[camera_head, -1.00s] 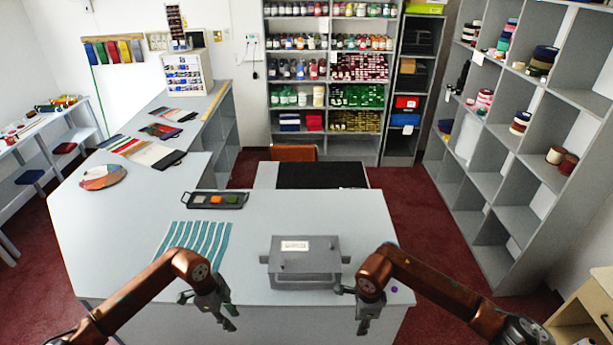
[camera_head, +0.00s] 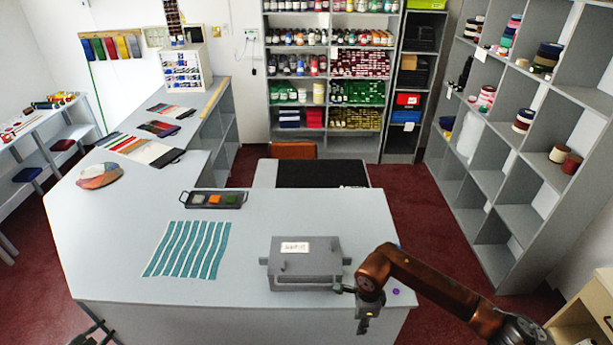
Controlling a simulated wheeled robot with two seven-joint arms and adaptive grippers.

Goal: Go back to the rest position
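My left gripper (camera_head: 95,335) shows only in part at the bottom left edge of the head view, in front of and below the counter's front edge. Its fingertips are cut off, so its opening cannot be made out; nothing is seen in it. My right gripper (camera_head: 364,325) hangs from the copper-coloured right arm at the counter's front edge, close to the lower right corner of the grey lidded box (camera_head: 306,265). Its fingers point down and are seen edge-on, so I cannot tell whether they are open. I cannot tell whether it touches the box.
The grey counter (camera_head: 110,225) bears a teal striped swatch (camera_head: 188,250), a dark tray (camera_head: 214,200) with coloured pieces, and a colour disc (camera_head: 99,176). A small purple dot (camera_head: 396,291) lies right of the box. Shelves (camera_head: 500,160) stand behind and right.

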